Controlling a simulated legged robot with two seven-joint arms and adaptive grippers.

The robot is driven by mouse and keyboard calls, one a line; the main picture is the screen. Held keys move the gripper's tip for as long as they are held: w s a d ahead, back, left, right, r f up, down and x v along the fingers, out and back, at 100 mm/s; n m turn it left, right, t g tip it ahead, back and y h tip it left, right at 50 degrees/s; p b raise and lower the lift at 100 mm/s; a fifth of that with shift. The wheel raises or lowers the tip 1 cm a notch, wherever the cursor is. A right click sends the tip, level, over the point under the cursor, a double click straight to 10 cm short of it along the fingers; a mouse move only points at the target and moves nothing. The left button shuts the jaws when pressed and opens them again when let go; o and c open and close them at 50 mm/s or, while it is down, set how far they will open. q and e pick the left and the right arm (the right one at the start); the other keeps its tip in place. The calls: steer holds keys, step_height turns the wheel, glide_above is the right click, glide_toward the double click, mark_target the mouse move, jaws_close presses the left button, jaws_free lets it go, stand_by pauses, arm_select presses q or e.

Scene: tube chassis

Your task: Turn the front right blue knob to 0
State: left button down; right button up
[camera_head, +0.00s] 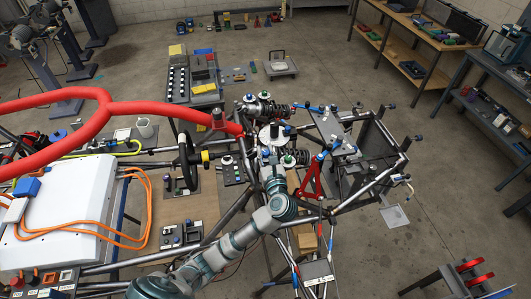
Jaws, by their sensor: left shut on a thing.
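The tube chassis fills the middle of the view, with small knobs in several colours on its tubes and fittings. One blue knob (320,156) shows at the top of a red triangular bracket (313,178). I cannot tell which blue knob is the front right one or read any setting. My left arm reaches up from the bottom left. Its gripper (269,158) is at the crowded centre of the chassis, below a white disc (271,134). It is shut on a small part, which the gripper and the clutter hide. My right gripper is not in view.
A thick red tube (105,110) crosses the left side. A black steering wheel (187,160), a white box (65,215) and orange cables (147,215) lie left of my arm. Open floor lies to the right.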

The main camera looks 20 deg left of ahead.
arm_select(q)
steer(key=c, duration=1.2)
jaws_free()
steer(key=shift+r, duration=0.3)
steer(key=shift+o, duration=1.3)
steer(key=shift+f, duration=0.15)
steer(key=v, duration=1.2)
steer(key=shift+w+d+f, duration=0.1)
steer(key=shift+w+d, duration=0.05)
steer(key=shift+w, duration=0.05)
